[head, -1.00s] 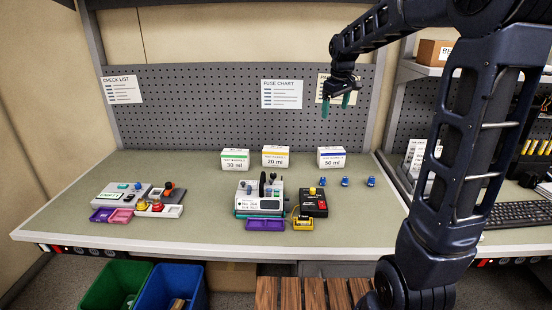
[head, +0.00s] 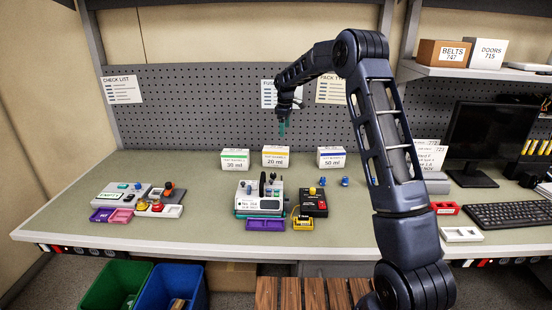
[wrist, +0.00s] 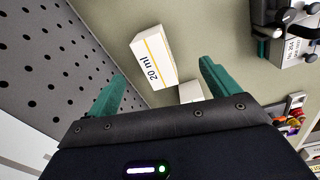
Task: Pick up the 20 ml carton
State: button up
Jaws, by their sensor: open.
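The 20 ml carton (head: 275,157) is a white box with a yellow stripe. It stands on the bench near the pegboard, between the 30 ml carton (head: 235,160) and the 50 ml carton (head: 331,158). My gripper (head: 283,128) is above it, pointing down, with green fingers. In the wrist view the 20 ml carton (wrist: 154,58) lies beyond and between the fingertips, apart from them. My gripper (wrist: 163,72) is open and empty.
A white pump (head: 260,197) and a black-and-red device (head: 313,202) stand in front of the cartons. The pegboard (head: 200,110) rises close behind them. Small blue parts (head: 345,182) lie to the right. The bench's left side holds trays and devices.

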jog(key=n, duration=0.2)
send_near(276, 155)
jog(key=w, duration=0.1)
jog(key=w+f, duration=0.1)
jog(key=w, duration=0.1)
jog(key=shift+w+a+f, duration=0.3)
jog(key=shift+w+f, duration=0.05)
jog(key=shift+d+f, duration=0.2)
jog(key=shift+f, duration=5.15)
jog(key=c, duration=1.2)
jog(key=shift+r, duration=0.15)
